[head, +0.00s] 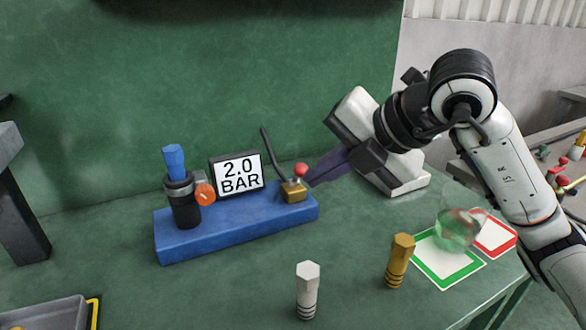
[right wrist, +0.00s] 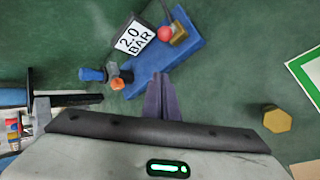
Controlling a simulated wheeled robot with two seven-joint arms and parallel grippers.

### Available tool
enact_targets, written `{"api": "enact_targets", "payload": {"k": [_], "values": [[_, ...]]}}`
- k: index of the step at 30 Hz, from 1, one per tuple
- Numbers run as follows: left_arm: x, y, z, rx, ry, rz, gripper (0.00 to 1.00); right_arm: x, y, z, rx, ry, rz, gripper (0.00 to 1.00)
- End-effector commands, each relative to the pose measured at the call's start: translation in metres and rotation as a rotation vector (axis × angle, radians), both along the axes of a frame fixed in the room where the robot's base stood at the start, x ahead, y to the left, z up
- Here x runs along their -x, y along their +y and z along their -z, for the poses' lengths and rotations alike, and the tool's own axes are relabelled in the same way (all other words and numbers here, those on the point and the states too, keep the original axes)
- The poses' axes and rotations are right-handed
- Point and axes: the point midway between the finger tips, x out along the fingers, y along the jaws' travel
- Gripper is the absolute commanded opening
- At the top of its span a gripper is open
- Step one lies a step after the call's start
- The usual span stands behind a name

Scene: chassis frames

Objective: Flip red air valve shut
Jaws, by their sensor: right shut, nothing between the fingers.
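The red ball (head: 300,169) of the valve sits on top of a small brass block (head: 294,193) at the right end of a blue base (head: 240,228). The ball (right wrist: 165,33) and brass block (right wrist: 179,36) also show in the right wrist view. My right gripper (head: 311,180) is shut and empty, its dark fingers just right of the ball in the head view. In the right wrist view its fingertips (right wrist: 161,76) are at the blue base's edge, apart from the ball. A display (head: 239,173) reads 2.0 BAR. My left gripper is not in view.
A black regulator with a blue knob (head: 174,158) and an orange dial (head: 204,194) stands at the base's left end. A black hose rises behind the brass block. White (head: 307,290) and brass (head: 399,260) hex-topped pegs, green (head: 448,272) and red-bordered (head: 497,238) cards occupy the front right.

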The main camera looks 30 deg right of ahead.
Motion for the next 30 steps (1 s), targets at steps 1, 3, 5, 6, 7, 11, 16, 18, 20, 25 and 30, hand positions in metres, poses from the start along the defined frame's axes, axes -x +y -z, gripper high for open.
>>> {"api": "enact_targets", "payload": {"k": [1, 3, 5, 6, 7, 11, 16, 18, 20, 25, 30], "values": [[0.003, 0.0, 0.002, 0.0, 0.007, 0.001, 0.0, 0.0, 0.0, 0.0, -0.001, 0.001, -0.001, 0.0], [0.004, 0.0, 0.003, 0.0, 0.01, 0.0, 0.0, 0.0, 0.0, 0.0, -0.001, 0.001, -0.001, 0.0], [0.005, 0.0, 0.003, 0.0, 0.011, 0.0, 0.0, 0.0, 0.0, 0.0, -0.001, 0.001, -0.001, 0.0], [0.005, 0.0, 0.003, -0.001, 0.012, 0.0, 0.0, -0.001, 0.001, 0.001, -0.001, 0.001, -0.001, 0.0], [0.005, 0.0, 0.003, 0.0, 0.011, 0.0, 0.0, -0.001, 0.001, 0.002, -0.001, 0.001, -0.001, 0.0], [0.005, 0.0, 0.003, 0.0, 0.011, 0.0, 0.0, -0.01, 0.004, 0.011, -0.003, 0.005, -0.001, 0.0], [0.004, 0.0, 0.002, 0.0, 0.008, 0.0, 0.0, -0.031, 0.012, 0.035, -0.003, 0.007, -0.002, 0.0], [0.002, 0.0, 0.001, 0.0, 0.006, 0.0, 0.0, -0.042, 0.016, 0.045, -0.004, 0.006, -0.001, 0.0], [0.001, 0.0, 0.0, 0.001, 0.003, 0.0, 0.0, -0.05, 0.019, 0.055, -0.003, 0.005, -0.002, 0.0], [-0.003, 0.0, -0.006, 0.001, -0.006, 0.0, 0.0, -0.071, 0.017, 0.066, 0.0, 0.0, 0.004, 0.0], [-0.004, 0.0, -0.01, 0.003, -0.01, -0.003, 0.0, -0.076, -0.002, 0.056, 0.0, 0.0, 0.002, 0.0]]}}
